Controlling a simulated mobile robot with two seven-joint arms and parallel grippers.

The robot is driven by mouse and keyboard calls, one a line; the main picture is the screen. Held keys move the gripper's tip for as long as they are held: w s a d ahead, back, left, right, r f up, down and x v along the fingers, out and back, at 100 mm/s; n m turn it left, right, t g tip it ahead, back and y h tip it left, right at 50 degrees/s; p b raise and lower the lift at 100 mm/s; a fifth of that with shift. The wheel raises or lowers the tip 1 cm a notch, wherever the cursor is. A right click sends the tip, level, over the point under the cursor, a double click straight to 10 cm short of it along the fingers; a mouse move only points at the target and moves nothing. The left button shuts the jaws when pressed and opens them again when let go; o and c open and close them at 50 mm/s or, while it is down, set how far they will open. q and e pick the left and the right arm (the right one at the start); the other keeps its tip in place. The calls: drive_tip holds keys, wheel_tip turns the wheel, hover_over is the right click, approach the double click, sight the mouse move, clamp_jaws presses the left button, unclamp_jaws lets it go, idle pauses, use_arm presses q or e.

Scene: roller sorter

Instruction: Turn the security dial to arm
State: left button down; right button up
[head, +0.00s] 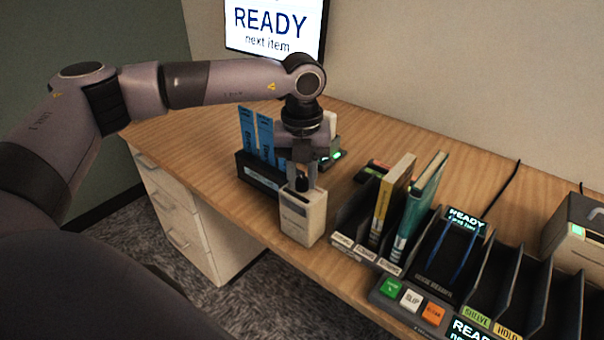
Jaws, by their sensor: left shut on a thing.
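A small beige box (302,217) stands near the front edge of the desk, with a dark knob (302,183) on its top, which I take for the security dial. My left gripper (304,181) points straight down over this box. Its fingers are shut on the dark knob, one to each side. The gripper covers much of the knob, so I cannot read which way it points or any marks around it. My right gripper is out of view.
Left of the box is a black holder (262,175) with blue cards. Right of it are a sorting rack with upright books (393,197), a book cradle (445,260), and a panel of coloured buttons (411,300). A screen (275,28) behind reads READY.

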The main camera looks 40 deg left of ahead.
sight(301, 179)
use_arm(q)
drive_tip(key=m, duration=0.5)
drive_tip(key=shift+m+b, duration=0.3)
drive_tip(key=shift+m, duration=2)
drive_tip(key=c, duration=0.9)
unclamp_jaws()
drive_tip(key=shift+o, duration=0.2)
drive_tip(key=shift+r, duration=3.6)
drive_tip(key=shift+s, duration=0.1)
